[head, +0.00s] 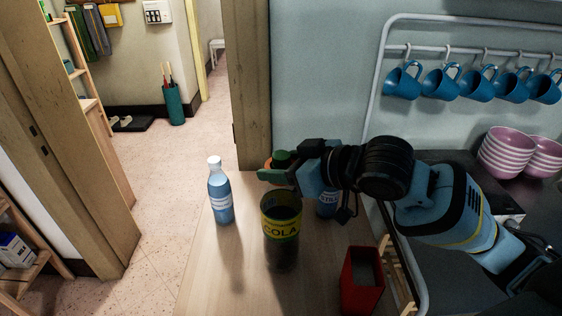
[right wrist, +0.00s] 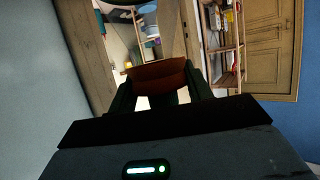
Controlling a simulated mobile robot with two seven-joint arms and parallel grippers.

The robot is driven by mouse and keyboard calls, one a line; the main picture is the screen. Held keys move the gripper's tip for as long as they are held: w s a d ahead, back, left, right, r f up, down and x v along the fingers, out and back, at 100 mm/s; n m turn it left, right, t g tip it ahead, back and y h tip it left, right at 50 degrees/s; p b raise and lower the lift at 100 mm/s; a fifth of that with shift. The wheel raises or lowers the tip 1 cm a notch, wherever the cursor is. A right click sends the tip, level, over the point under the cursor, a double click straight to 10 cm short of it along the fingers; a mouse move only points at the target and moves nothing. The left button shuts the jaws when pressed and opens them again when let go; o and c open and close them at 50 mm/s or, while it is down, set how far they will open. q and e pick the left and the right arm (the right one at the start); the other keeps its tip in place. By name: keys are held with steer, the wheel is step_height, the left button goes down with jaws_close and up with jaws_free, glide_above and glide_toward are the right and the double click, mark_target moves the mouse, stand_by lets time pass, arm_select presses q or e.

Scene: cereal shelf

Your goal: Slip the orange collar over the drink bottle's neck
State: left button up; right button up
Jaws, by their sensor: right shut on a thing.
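My right gripper (head: 276,167) reaches in from the right in the head view, above the table. It is shut on the orange collar (head: 268,163), of which only a small edge shows there. In the right wrist view the collar (right wrist: 158,74) is a brown-orange curved band between the two dark green fingers (right wrist: 160,94). The drink bottle (head: 220,194), blue with a white cap and a striped label, stands upright at the left of the table. In the head view the collar appears to the right of the bottle's cap, apart from it. My left gripper is not in view.
A blue labelled container (head: 327,203) is partly hidden behind my right arm. A red open box (head: 362,281) stands at front right. The table (head: 216,275) is bare at front left.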

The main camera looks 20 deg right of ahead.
steer(key=shift+f, duration=0.6)
steer(key=o, duration=1)
steer(key=shift+v, duration=3.95)
